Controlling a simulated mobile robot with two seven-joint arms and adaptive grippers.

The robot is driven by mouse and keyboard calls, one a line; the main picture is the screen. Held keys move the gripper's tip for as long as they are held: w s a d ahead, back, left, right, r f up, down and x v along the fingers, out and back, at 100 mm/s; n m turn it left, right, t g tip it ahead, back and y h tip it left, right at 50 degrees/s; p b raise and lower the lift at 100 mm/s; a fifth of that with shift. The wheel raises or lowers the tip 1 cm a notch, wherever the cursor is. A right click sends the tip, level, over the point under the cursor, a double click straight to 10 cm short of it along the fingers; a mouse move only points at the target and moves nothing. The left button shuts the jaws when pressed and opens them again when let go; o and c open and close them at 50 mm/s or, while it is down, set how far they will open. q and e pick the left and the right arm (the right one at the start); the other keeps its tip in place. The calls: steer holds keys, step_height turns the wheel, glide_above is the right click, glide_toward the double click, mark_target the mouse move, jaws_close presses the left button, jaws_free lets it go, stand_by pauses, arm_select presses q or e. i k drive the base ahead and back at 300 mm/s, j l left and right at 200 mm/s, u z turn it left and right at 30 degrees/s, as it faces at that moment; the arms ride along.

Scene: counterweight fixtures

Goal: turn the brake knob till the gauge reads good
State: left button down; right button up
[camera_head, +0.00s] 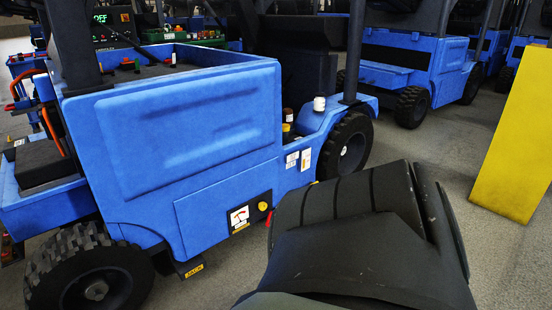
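A small white gauge (239,217) with red marks sits in a dark panel low on the side of the blue forklift (185,130). Its needle is too small to read surely. A round yellow knob (262,206) is at the panel's upper right. A small red part (269,219) shows just below it, partly covered by my dark arm; I cannot tell which of the two is the brake knob. My arm fills the lower middle and right, its edge close to the panel in the picture. No fingertips of either gripper show, and any contact is hidden.
A yellow upright panel (516,135) stands at the right. Other blue forklifts (415,60) are parked behind. The forklift's front tyre (92,275) and rear tyre (347,147) rest on the grey floor (455,145), which is clear between the rear tyre and the yellow panel.

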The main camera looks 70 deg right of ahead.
mark_target(262, 206)
steer(key=k+l, duration=0.15)
steer(key=l, duration=0.2)
steer(key=k+l, duration=0.15)
steer(key=l, duration=0.25)
steer(key=k+l, duration=0.15)
steer(key=l, duration=0.2)
steer(key=k+l, duration=0.1)
steer(key=l, duration=0.3)
steer(key=k+l, duration=0.15)
steer(key=l, duration=0.2)
